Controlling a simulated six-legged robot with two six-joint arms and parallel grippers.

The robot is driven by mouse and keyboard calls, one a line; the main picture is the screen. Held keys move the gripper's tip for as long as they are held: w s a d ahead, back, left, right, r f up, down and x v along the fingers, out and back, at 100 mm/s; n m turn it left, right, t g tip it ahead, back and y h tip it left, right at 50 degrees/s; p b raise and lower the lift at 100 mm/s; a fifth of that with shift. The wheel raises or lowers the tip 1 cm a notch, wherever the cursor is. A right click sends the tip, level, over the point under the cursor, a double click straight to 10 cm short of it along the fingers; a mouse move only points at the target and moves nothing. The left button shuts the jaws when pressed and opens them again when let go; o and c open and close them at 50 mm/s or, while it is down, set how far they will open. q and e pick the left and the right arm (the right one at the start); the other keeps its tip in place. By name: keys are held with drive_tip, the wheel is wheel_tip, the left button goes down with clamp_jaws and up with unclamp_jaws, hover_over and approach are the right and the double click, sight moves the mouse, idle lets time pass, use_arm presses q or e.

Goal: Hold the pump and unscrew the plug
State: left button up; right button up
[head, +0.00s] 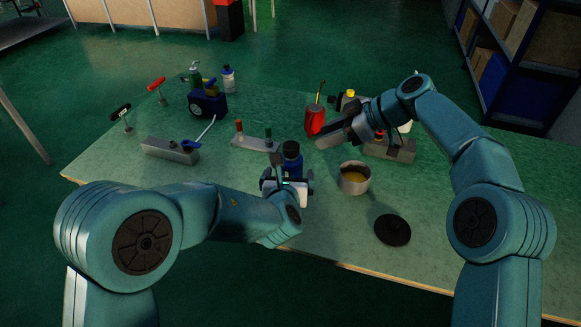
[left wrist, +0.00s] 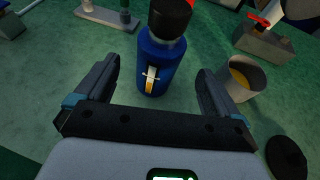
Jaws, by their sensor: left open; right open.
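A blue upright cylinder with a black cap (head: 291,150) stands on the bench; it also shows in the left wrist view (left wrist: 157,62) with a pale and yellow mark on its front. My left gripper (head: 288,183) is open, its fingers on either side of the cylinder's near side, apart from it. A blue unit with a round dial (head: 208,104) and a white hose stands at the back left. I cannot tell for sure which of these is the pump, or which part is the plug. My right gripper (head: 326,138) is open and empty, close to a red oil can (head: 315,118).
A round tin (head: 354,178) with yellow contents and a black disc (head: 392,230) lie right of the cylinder. Grey blocks (head: 170,150) with tools stand left and behind, another grey block (head: 392,151) beneath my right arm. The bench's right front is clear.

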sight(290, 171)
use_arm(q)
drive_tip(key=x, duration=0.5)
drive_tip(key=shift+f, duration=0.15)
drive_tip(key=shift+w+f, duration=0.2)
drive_tip(key=shift+w, duration=0.5)
drive_tip(key=shift+w, duration=0.1)
drive_tip(key=shift+c, duration=0.3)
